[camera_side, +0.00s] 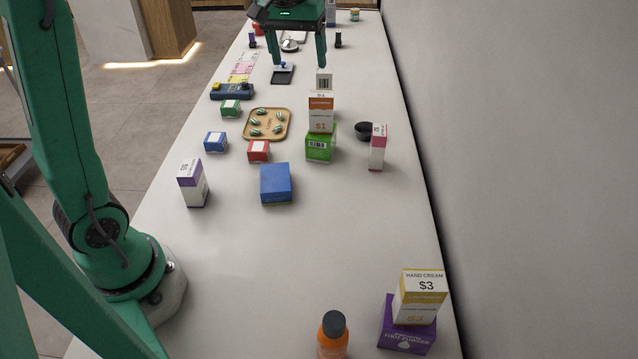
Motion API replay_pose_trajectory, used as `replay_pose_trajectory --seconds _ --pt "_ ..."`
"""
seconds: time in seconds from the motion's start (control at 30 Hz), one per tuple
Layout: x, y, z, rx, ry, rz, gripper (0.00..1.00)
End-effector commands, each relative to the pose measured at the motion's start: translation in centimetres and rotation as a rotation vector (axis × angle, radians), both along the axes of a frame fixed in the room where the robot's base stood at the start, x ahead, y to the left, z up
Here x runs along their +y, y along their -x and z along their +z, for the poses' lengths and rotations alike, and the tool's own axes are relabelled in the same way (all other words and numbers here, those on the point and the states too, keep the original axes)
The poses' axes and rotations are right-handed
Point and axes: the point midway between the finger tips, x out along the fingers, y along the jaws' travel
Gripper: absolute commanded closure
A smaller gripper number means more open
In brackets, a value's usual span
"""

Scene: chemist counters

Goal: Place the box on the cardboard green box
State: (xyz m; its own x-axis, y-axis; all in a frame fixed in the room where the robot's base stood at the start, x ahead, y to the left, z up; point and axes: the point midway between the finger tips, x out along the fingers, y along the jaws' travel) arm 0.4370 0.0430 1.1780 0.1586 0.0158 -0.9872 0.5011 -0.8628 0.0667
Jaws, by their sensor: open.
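My gripper (294,60) is at the top of the view with its two fingers wide apart and pointing down, above the far part of the counter. Nothing is between its fingers. A green box with a barcode label (319,150) is right of the counter's middle. A white box with an orange band and "$1" (321,118) appears to stand upright on it. A white box with a barcode (324,80) shows just behind; its lower part is hidden. A small green box (230,108) lies farther left. Which box the task means is unclear.
A tray (284,130) with striped items, a black bowl (363,130), a pink-white box (378,148) and a blue box (275,185) are nearby. A purple-white box (193,184) stands left. An orange bottle (333,343) and a purple box (405,337) bearing hand cream (420,300) are in front.

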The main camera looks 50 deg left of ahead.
Motion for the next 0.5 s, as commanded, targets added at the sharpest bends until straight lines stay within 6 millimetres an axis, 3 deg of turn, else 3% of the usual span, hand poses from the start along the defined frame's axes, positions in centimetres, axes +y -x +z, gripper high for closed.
replay_pose_trajectory --seconds 0.2,0.5 --pt "-1.3 4.8 1.2 -0.07 -0.023 -0.108 0.26" --pt "-2.7 11.1 0.9 -0.16 -0.063 -0.253 0.26"
